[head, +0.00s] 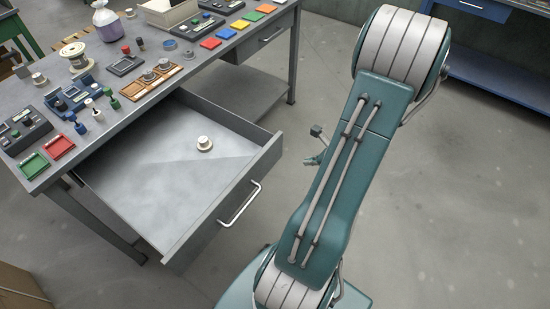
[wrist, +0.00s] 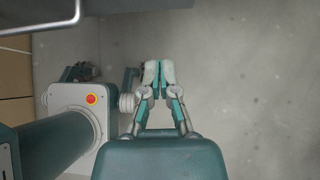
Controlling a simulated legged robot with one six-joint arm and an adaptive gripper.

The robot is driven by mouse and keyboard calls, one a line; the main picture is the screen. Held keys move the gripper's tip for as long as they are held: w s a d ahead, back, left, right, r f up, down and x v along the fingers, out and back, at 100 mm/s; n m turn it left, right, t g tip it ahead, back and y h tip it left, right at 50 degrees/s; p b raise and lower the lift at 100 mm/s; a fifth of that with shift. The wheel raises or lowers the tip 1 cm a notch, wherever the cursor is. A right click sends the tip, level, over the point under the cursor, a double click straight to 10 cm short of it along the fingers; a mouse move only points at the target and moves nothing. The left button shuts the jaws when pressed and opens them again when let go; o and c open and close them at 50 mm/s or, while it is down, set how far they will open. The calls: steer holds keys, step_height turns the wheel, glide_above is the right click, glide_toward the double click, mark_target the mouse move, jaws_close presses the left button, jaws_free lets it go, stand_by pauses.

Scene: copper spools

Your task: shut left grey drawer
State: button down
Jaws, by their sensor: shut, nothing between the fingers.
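The left grey drawer (head: 130,196) is pulled far out from the grey workbench in the head view. Its bar handle (head: 240,204) is on its front panel. A small pale spool (head: 204,143) stands inside it on the drawer floor. My gripper (wrist: 159,74) is shut and empty in the wrist view, over bare floor. The handle also shows in the wrist view (wrist: 45,26) at the upper left, apart from the fingers. In the head view, a small part of my gripper (head: 313,160) shows right of the drawer front; my arm hides the rest.
The workbench (head: 215,70) top holds coloured trays, spools, a bottle and small devices. A second, closed drawer (head: 264,40) is at its right end, above a lower shelf (head: 235,90). A blue bench (head: 500,80) stands at the upper right. The floor between is clear.

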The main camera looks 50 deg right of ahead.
mark_target(273, 159)
steer(key=x, duration=0.4)
steer(key=w+r+x, duration=0.1)
steer(key=x, duration=0.6)
steer(key=shift+w+a, duration=0.1)
steer(key=shift+w, duration=1)
